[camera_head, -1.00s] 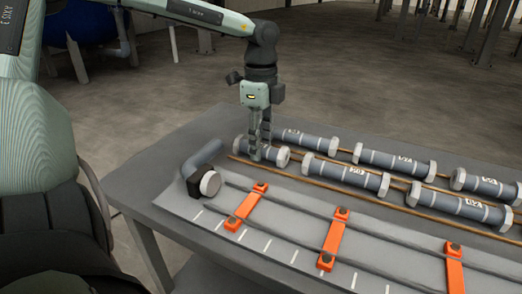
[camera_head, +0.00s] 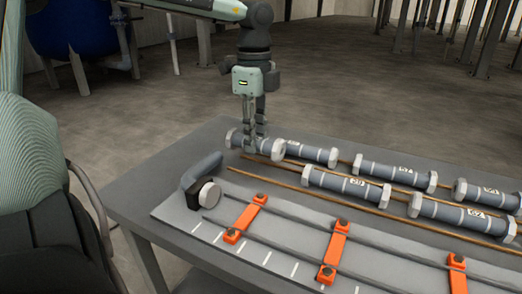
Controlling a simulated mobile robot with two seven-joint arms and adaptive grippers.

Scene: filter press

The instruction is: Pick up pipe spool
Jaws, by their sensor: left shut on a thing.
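My left gripper (camera_head: 255,151) points down and is shut around the middle of a grey pipe spool (camera_head: 242,139). The spool has pale end flanges, and the fingers hide part of its body. It appears slightly above the thin brown rods, at the far left end of the rows. Another spool (camera_head: 312,152) lies just right of it.
The grey table (camera_head: 140,190) carries a board (camera_head: 190,211) with orange clamps (camera_head: 245,218) across dark rails. A grey bent pipe (camera_head: 200,172) with a pale round end stands at the board's left. The table's left edge is clear. A blue tank (camera_head: 70,35) stands behind.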

